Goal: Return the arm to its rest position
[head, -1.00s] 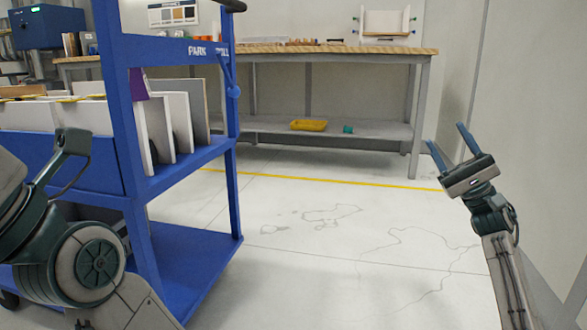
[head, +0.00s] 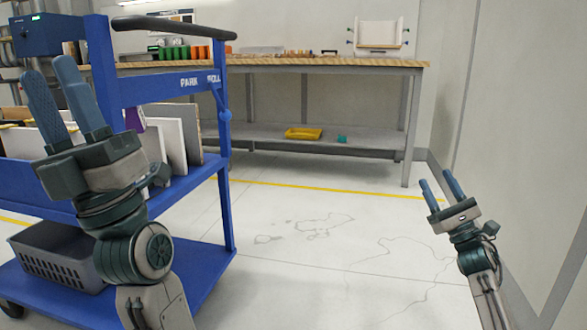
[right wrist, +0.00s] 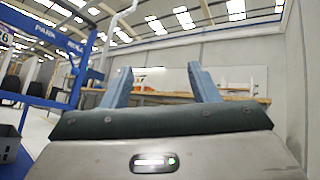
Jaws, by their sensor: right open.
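My left gripper (head: 68,100) points up at the left of the head view, in front of the blue cart. Its two blue fingers stand a little apart with nothing visible between them. My right gripper (head: 438,184) points up at the right of the head view, above the bare floor. It is open and empty, and its fingers (right wrist: 161,85) show wide apart in the right wrist view. Neither gripper touches anything that I can see.
A blue cart (head: 228,200) with upright panels (head: 170,146) and a grey crate (head: 62,262) stands at the left. A wooden-topped workbench (head: 330,63) is at the back, with a yellow tray (head: 303,133) on its lower shelf. The middle floor is clear. A wall is at the right.

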